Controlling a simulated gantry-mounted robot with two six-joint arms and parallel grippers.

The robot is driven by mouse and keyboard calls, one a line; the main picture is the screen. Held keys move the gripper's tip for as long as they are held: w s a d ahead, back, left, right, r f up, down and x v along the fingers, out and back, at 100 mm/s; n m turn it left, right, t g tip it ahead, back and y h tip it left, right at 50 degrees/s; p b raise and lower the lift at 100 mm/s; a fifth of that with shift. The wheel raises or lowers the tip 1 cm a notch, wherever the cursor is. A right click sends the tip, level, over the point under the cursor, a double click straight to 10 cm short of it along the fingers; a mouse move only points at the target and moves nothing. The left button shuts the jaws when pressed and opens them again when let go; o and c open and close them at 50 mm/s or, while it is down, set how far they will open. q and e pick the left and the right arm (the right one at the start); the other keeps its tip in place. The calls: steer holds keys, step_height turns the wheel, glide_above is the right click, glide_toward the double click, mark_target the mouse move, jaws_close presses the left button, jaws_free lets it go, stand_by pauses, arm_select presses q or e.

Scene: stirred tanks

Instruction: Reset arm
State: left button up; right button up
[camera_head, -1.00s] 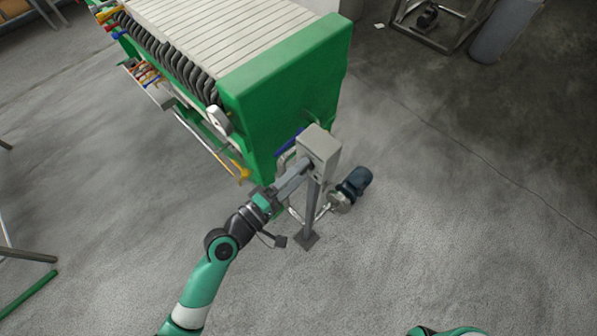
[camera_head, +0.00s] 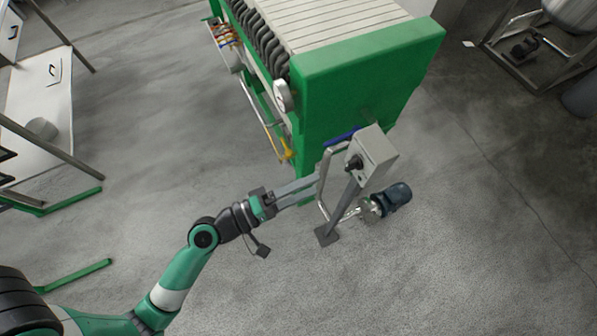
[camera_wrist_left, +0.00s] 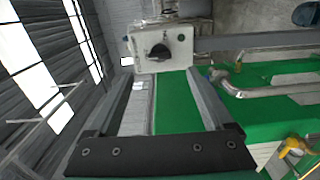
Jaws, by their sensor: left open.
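A grey control box (camera_head: 372,154) on a slanted post carries a black knob (camera_head: 354,162) on the face towards my left gripper. My left gripper (camera_head: 318,181) points at that face and stops short of it in the head view, empty. In the left wrist view the two fingers of the left gripper (camera_wrist_left: 160,76) are spread apart. The box (camera_wrist_left: 180,50) and its knob (camera_wrist_left: 160,52) show beyond the fingertips, with nothing between the fingers. My right gripper is not in view.
A large green filter press (camera_head: 365,75) stands just behind the box. A bent metal pipe (camera_head: 324,185) and a blue motor (camera_head: 394,197) are close to the post. A white table (camera_head: 40,105) stands at left. The floor at the lower right is clear.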

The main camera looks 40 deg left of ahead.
arm_select(q)
steer(key=shift+v, duration=0.95)
